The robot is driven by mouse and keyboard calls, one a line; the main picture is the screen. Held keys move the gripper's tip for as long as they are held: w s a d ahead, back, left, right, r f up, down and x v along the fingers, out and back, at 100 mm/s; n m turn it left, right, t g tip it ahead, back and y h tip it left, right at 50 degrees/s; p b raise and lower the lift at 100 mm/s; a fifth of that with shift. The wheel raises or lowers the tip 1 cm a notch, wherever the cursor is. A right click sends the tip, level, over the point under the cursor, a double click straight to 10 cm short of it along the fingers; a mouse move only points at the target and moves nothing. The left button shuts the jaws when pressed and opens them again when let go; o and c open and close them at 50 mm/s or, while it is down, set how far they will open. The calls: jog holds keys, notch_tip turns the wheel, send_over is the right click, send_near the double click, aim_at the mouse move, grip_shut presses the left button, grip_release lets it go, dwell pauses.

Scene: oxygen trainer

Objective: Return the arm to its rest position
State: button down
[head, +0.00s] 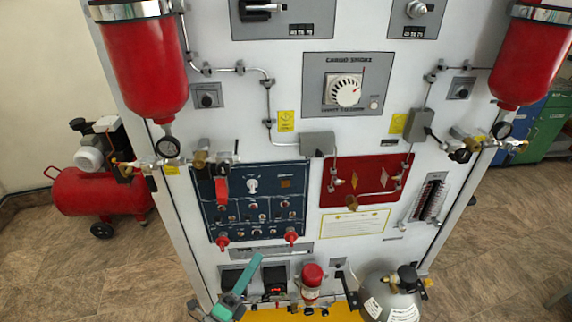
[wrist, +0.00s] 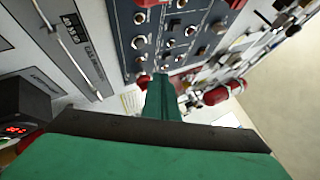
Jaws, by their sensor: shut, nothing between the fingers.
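My gripper (head: 259,258) is the teal-green tool low in the head view, left of the middle. It points up and to the right, in front of the lower part of the white panel (head: 290,130). In the wrist view my gripper's fingers (wrist: 162,80) are together with nothing between them. Behind them in that view is the dark blue control panel (wrist: 165,45) with knobs and switches. In the head view this blue panel (head: 262,190) lies above my gripper. I cannot tell the exact gap between the fingertips and the panel.
Two red cylinders (head: 143,65) (head: 533,55) flank the panel. A red compressor (head: 100,192) stands on the floor at left. Valves and gauges (head: 168,147) stick out from the panel. A grey cylinder (head: 390,295) and a red-topped fitting (head: 312,273) stand low at right. Floor shows on both sides.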

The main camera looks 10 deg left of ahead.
jog(key=s+d+f+n+g+y, duration=0.2)
jog(key=s+d+n, duration=0.3)
jog(key=s+n, duration=0.3)
jog(key=s+d+f+n+g+y, duration=0.2)
jog(key=s+d+n+y, duration=0.2)
jog(key=s+n, duration=0.5)
jog(key=s+d+f+n+g+y, duration=0.1)
jog(key=s+d+n, duration=0.7)
jog(key=s, duration=0.8)
jog(key=shift+d+f+n+g+y, duration=0.15)
jog(key=shift+f+n+g+y, duration=0.25)
jog(key=shift+f+n+y, duration=0.6)
